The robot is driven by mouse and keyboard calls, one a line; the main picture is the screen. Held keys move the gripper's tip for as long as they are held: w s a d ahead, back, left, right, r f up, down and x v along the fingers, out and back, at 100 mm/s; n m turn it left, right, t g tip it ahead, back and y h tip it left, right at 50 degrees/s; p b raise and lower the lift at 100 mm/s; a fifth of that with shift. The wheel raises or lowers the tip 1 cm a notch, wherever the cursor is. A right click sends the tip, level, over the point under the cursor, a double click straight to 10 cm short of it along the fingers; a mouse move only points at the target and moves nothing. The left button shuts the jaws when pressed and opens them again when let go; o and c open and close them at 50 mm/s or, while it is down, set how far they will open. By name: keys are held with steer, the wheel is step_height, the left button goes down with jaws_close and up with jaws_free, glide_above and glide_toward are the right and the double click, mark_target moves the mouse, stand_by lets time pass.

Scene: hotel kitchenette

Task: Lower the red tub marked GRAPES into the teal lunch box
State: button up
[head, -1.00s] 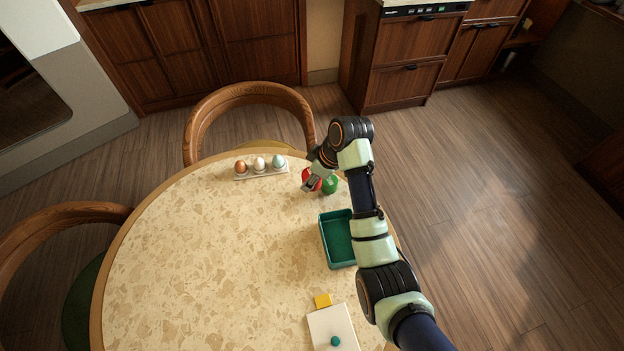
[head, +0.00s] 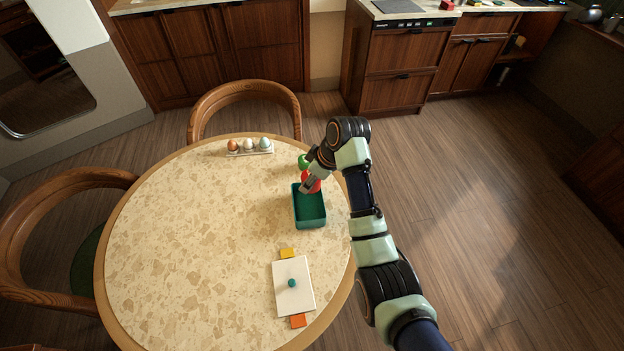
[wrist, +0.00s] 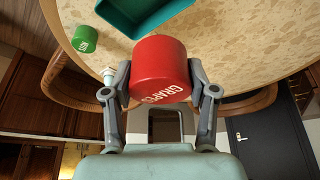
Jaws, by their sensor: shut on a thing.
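The red tub (wrist: 160,66) marked GRAPES is held between the two fingers of my gripper (wrist: 160,92) in the wrist view. In the head view the red tub (head: 312,182) is partly hidden by my gripper (head: 308,186), over the far end of the teal lunch box (head: 309,226). The lunch box is open at the top, and its visible inside looks empty. It also shows at the top of the wrist view (wrist: 150,25), beyond the tub. I cannot tell the tub's exact height above the box.
A green tub (head: 304,161) stands just behind the lunch box; it also shows in the wrist view (wrist: 84,39). An egg holder (head: 250,151) with three eggs is at the back. A white board (head: 293,290) with a teal knob lies in front. The table's left side is clear.

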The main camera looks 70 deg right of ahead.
steer(key=b, duration=0.9)
glide_above(312, 218)
step_height(312, 218, down, 9)
steer(key=shift+r, duration=0.2)
steer(key=shift+f, duration=0.1)
steer(key=shift+f+b, duration=0.35)
steer(key=shift+f, duration=2)
steer(key=shift+f, duration=0.55)
steer(key=o, duration=1.3)
